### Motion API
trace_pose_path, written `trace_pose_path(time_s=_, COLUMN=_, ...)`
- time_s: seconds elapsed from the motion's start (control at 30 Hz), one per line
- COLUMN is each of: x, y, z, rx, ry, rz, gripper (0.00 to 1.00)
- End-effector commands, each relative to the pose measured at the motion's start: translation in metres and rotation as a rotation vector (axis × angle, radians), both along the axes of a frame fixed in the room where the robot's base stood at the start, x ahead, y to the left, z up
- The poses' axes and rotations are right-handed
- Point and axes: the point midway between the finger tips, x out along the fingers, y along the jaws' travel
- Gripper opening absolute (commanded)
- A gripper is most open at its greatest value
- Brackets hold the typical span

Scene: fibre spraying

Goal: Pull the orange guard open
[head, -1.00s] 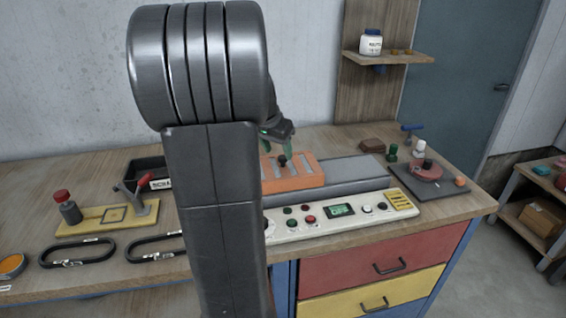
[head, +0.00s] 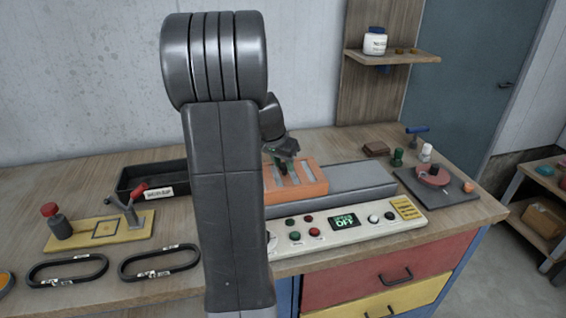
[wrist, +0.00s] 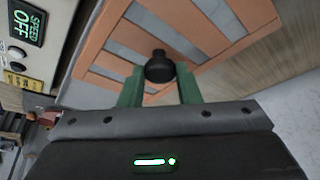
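The orange guard (head: 314,188) is a slotted cover lying over the grey bed of the machine on the bench. It also fills much of the wrist view (wrist: 110,48). A black round knob (wrist: 160,67) stands up from it. My gripper (wrist: 160,75) has two green fingers, one on each side of the knob, with narrow gaps showing beside it. In the head view my gripper (head: 282,165) is low over the guard, and the knob is mostly hidden there. My arm hides the guard's left end.
The control panel (head: 350,228) with buttons and an "OFF" display runs along the front of the machine. A black tray (head: 135,178) and a yellow plate (head: 75,236) with a red-handled clamp lie left. A dark plate (head: 450,193) with a red disc lies right.

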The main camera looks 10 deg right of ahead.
Motion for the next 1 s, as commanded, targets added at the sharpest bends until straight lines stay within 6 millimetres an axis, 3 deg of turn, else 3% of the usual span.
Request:
trace_pose_path(time_s=0.03, x=0.0, y=0.0, z=0.0, rx=0.0, ry=0.0, rz=0.0, gripper=0.14)
trace_pose_path(time_s=0.1, x=0.0, y=0.0, z=0.0, rx=0.0, ry=0.0, rz=0.0, gripper=0.0)
trace_pose_path(time_s=0.3, x=0.0, y=-0.003, z=0.0, rx=0.0, ry=0.0, rz=-0.001, gripper=0.0)
trace_pose_path(time_s=0.47, x=0.0, y=-0.021, z=0.0, rx=-0.001, ry=0.0, rz=-0.004, gripper=0.0)
trace_pose_path(time_s=1.0, x=0.005, y=-0.165, z=0.002, rx=-0.002, ry=0.0, rz=-0.005, gripper=0.0)
